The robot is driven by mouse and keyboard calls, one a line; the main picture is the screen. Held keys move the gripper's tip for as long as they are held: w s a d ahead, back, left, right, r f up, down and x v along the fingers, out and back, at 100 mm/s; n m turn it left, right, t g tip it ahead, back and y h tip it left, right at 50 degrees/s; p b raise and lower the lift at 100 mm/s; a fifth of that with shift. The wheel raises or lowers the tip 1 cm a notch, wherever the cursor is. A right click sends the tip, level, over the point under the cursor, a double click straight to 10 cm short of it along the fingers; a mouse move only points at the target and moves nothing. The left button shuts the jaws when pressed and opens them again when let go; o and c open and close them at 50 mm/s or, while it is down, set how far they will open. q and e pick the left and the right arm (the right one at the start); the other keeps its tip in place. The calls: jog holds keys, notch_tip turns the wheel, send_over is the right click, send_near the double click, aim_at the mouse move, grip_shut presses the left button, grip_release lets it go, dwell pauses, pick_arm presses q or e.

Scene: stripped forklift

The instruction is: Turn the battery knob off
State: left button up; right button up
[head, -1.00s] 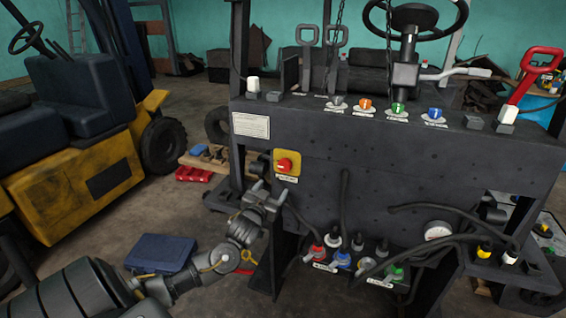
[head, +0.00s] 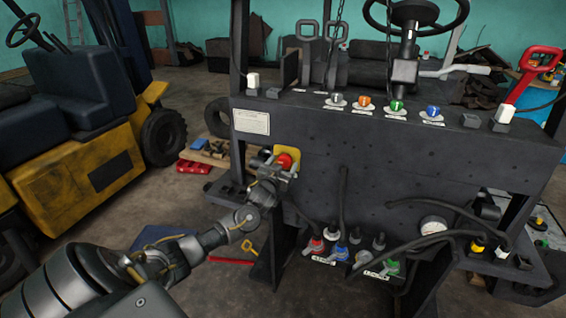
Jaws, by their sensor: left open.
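The battery knob (head: 284,161) is a round red knob on a yellow plate (head: 291,152), at the left end of the dark front panel (head: 370,165). My left gripper (head: 277,169) is open and right at the knob, its fingers overlapping the lower part of the yellow plate. The fingers partly hide the knob's lower side and the label below it. I cannot tell whether they touch the knob. My right gripper is not in view.
Hoses and coloured connectors (head: 341,258) hang below the panel. Coloured knobs (head: 397,107) line its top. A red lever (head: 533,67) stands at the right. A yellow forklift (head: 75,170) is at the left. A blue case (head: 165,236) lies on the floor behind my left arm.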

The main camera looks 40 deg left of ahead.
pick_arm(q)
jog(key=shift+w+a, duration=0.1)
jog(key=shift+w, duration=0.2)
jog(key=c, duration=1)
